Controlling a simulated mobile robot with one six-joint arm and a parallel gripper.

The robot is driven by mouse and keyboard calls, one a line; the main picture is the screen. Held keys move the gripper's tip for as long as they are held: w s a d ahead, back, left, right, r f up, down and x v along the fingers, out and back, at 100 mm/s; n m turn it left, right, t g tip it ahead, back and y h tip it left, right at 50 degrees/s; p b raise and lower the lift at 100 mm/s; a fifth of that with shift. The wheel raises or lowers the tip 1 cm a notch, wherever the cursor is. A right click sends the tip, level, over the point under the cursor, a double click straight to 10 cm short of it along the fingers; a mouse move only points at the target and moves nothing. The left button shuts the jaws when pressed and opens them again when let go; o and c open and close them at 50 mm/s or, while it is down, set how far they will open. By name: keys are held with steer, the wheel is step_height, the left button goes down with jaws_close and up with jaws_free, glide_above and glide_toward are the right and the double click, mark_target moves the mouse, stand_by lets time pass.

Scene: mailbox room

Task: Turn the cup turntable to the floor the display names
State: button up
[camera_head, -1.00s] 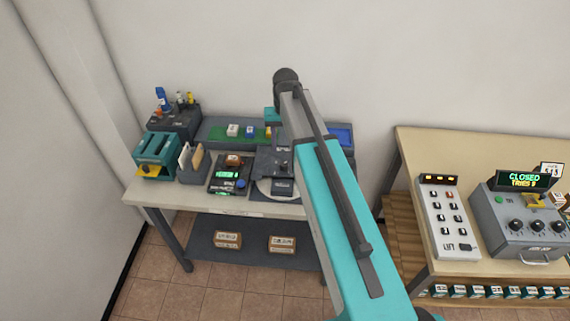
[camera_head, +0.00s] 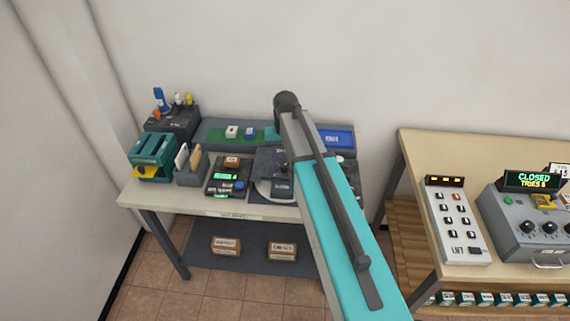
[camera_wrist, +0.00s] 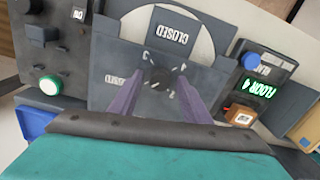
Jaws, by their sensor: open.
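The cup turntable shows in the wrist view as a pale round disc (camera_wrist: 205,42) partly under a dark grey cover plate (camera_wrist: 110,60). A "CLOSED" label (camera_wrist: 172,34) lies on a grey panel over the disc. A small dark knob (camera_wrist: 158,76) with digits around it sits on the cover. The green display (camera_wrist: 260,88) reads "FLOOR 4" beside a blue button (camera_wrist: 250,60). My gripper (camera_wrist: 160,82) is open, its two fingers on either side of the knob; contact cannot be told. In the head view the turntable (camera_head: 262,188) is partly hidden by my arm.
A teal rack (camera_head: 153,156), a file holder (camera_head: 190,165) and a bottle caddy (camera_head: 172,120) crowd the table's left. A blue tray (camera_head: 338,137) stands behind my arm. A second table at right holds a lift keypad (camera_head: 456,222) and a control box (camera_head: 525,225).

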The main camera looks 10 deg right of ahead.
jaws_close()
